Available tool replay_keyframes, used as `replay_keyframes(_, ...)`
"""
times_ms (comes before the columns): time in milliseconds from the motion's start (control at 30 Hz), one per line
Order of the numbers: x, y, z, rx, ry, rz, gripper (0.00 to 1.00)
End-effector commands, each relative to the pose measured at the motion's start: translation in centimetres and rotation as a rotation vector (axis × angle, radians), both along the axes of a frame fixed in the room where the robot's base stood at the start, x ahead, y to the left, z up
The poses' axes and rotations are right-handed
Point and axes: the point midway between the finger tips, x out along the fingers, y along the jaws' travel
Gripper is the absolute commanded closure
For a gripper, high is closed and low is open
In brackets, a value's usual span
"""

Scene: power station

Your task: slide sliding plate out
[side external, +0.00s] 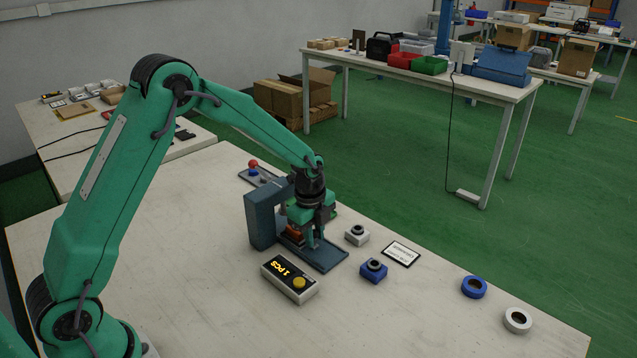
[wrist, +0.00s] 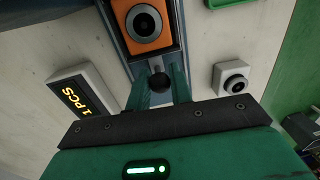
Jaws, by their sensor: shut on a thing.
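My gripper (side external: 312,243) points down at the front of a blue-grey press-like station (side external: 261,220). In the wrist view its green fingers (wrist: 159,78) are shut on a dark round knob (wrist: 160,83). The knob sits in front of the sliding plate (wrist: 152,56), which bears an orange block (wrist: 147,42) with a dark ring in its top. The orange block also shows in the side view (side external: 293,232), partly hidden behind my gripper. The station's flat blue-grey base (side external: 327,259) extends out in front of my fingers.
A counter box reading "1 PCS" (side external: 283,271) stands left of the base. A white block (side external: 357,238) and a blue block (side external: 373,273), each with a dark ring, stand to its right. A label card (side external: 401,254), a blue ring (side external: 474,291) and a white ring (side external: 517,325) lie farther right.

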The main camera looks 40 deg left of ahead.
Motion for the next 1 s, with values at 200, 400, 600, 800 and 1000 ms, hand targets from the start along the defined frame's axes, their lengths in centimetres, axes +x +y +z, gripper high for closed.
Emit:
replay_keyframes(200, 0.0, -1.2, -0.4, -0.001, 0.001, -0.008, 0.91)
replay_keyframes(400, 0.0, -1.8, -0.3, -0.002, 0.001, -0.008, 0.91)
replay_keyframes(600, 0.0, -2.5, -0.2, -0.004, 0.001, -0.006, 0.91)
replay_keyframes(800, 0.0, -3.2, -0.1, -0.005, 0.001, -0.008, 0.91)
replay_keyframes(1000, 0.0, -3.9, 0.0, -0.006, 0.0, -0.007, 0.91)
